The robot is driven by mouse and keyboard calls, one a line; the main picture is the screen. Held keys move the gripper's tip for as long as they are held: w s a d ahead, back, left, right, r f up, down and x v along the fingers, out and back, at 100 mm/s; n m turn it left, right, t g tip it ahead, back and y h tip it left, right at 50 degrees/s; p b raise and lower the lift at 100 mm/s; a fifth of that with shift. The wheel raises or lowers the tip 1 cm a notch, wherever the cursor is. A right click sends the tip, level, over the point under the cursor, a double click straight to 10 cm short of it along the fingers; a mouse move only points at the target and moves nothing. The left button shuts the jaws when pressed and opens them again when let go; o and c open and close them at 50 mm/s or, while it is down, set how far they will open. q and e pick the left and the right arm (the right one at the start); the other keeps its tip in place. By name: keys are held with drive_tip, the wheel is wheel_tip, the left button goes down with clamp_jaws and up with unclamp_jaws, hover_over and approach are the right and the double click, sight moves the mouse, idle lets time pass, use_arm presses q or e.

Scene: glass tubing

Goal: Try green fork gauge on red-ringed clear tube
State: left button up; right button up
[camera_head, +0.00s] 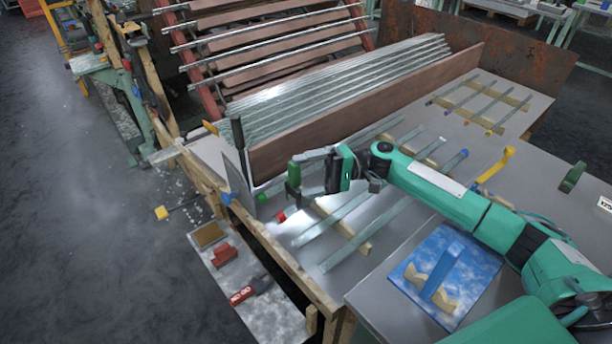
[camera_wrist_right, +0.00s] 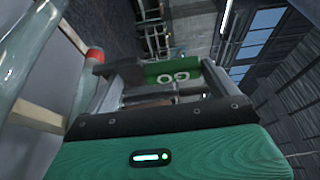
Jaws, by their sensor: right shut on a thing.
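The green fork gauge (camera_head: 293,180) hangs at the fingertips of my right gripper (camera_head: 305,163), above the left edge of the table. In the right wrist view the gauge (camera_wrist_right: 172,74) shows pale "GO" lettering between the fingers of my right gripper (camera_wrist_right: 160,88). A red ring (camera_head: 282,216) marks the left end of a clear tube, below and slightly left of the gauge. The red ring (camera_wrist_right: 95,57) also shows in the wrist view, left of the gripper. The gauge appears apart from the tube. My left gripper is not in view.
Several clear tubes (camera_head: 365,235) lie across wooden rails (camera_head: 340,228) on the grey table. A blue mat (camera_head: 474,270) with wooden blocks lies at front right. Another green piece (camera_head: 573,177) stands far right. A brown board (camera_head: 365,115) bounds the tube stack behind.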

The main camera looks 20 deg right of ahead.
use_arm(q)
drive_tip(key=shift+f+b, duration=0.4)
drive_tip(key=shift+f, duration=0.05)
use_arm(e)
drive_tip(key=shift+f, duration=0.5)
idle(0.4)
